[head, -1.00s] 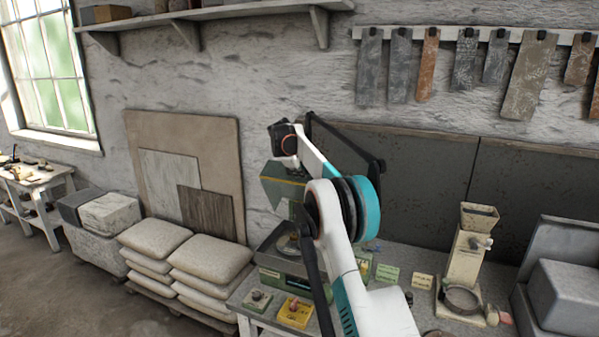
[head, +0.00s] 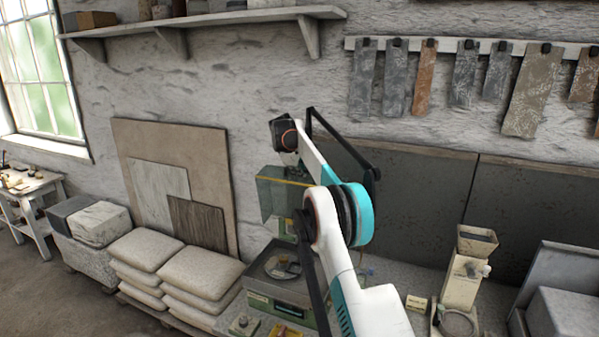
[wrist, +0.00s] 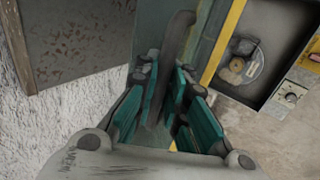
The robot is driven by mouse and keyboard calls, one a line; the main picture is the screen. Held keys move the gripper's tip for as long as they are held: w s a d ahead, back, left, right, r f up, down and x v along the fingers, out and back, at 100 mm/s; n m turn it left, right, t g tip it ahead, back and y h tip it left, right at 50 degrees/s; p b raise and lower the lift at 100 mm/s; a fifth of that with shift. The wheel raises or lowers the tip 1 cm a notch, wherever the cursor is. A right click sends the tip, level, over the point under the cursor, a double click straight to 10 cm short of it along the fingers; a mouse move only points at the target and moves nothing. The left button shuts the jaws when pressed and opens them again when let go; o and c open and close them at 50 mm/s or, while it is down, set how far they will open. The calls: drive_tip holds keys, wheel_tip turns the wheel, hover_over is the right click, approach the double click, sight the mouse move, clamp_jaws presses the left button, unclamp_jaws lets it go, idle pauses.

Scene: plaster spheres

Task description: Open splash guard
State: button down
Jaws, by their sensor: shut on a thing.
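The splash guard (head: 278,196) is a greenish see-through panel with a yellow edge. In the head view it stands raised over the grey-green machine (head: 268,295), with a gap between it and the machine's top. My gripper (wrist: 168,88) is shut on a dark curved handle (wrist: 178,42) in the wrist view. Part of the guard (wrist: 218,45) shows there beside the handle, with its yellow edge. The machine's open top holds a round dish (wrist: 240,62). In the head view I cannot make out my fingers, and my arm hides part of the machine's right side.
Stacked sacks (head: 185,275) and leaning boards (head: 160,185) stand left of the machine. A pale hopper device (head: 463,280) stands on the bench to the right. Dark panels (head: 420,195) line the wall behind my arm. A shelf (head: 205,20) hangs above.

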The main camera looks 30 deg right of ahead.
drive_tip(key=shift+w+d, duration=0.1)
drive_tip(key=shift+r, duration=0.1)
drive_tip(key=c, duration=1.9)
unclamp_jaws()
drive_tip(key=shift+c, duration=0.2)
drive_tip(key=v, duration=1.2)
